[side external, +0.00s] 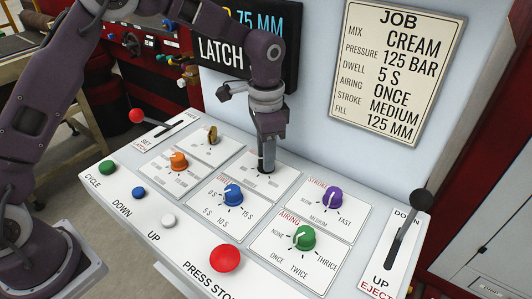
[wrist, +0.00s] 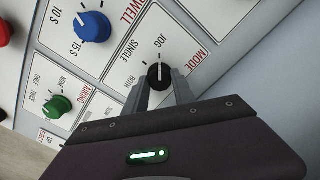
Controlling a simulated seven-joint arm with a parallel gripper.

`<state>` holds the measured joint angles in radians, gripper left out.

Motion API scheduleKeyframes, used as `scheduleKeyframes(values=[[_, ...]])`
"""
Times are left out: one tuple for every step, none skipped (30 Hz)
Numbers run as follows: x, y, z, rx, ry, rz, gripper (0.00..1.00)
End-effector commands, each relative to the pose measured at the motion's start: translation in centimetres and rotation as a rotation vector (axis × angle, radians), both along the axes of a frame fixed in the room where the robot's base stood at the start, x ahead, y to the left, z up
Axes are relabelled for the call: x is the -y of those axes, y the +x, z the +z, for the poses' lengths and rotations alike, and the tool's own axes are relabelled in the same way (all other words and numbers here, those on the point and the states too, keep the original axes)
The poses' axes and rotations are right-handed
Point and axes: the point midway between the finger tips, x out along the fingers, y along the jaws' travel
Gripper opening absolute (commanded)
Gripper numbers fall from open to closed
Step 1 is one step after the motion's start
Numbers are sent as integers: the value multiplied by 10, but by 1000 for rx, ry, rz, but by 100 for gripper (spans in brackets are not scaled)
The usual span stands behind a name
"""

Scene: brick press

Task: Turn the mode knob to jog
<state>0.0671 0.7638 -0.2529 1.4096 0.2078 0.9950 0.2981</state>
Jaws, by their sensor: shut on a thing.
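The mode knob (wrist: 159,76) is black and sits on the MODE plate (wrist: 193,42) in the wrist view. Its pale pointer mark appears to point up the picture, towards the word JOG. The words SINGLE and another partly covered label lie to its left. My gripper (wrist: 160,85) is shut on the knob, with one finger on each side.
Near it are the blue dwell knob (side external: 232,195), orange knob (side external: 179,162), brass-coloured knob (side external: 212,134), purple stroke knob (side external: 331,197) and green airing knob (side external: 304,238). A red stop button (side external: 225,258) is in front. Levers stand at both ends, one with a black ball (side external: 421,200).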

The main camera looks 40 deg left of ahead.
Motion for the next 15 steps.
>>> scheduleKeyframes(values=[[0, 1, 1, 4, -1, -1, 0], [0, 1, 1, 4, -1, -1, 0], [0, 1, 1, 4, -1, -1, 0], [1, 1, 1, 4, -1, -1, 0], [1, 1, 1, 4, -1, -1, 33], [0, 1, 1, 4, -1, -1, 41], [0, 1, 1, 4, -2, -1, 47], [0, 1, 1, 3, -1, -1, 53], [0, 1, 1, 3, -1, 0, 53], [0, 1, 1, 3, -1, 0, 53], [0, 1, 1, 3, -1, 0, 53], [0, 0, 1, 2, 0, 0, 53], [0, 0, 1, 2, 0, 0, 53], [0, 0, 1, 2, 0, 0, 53], [0, 0, 0, 2, 0, 0, 53]])
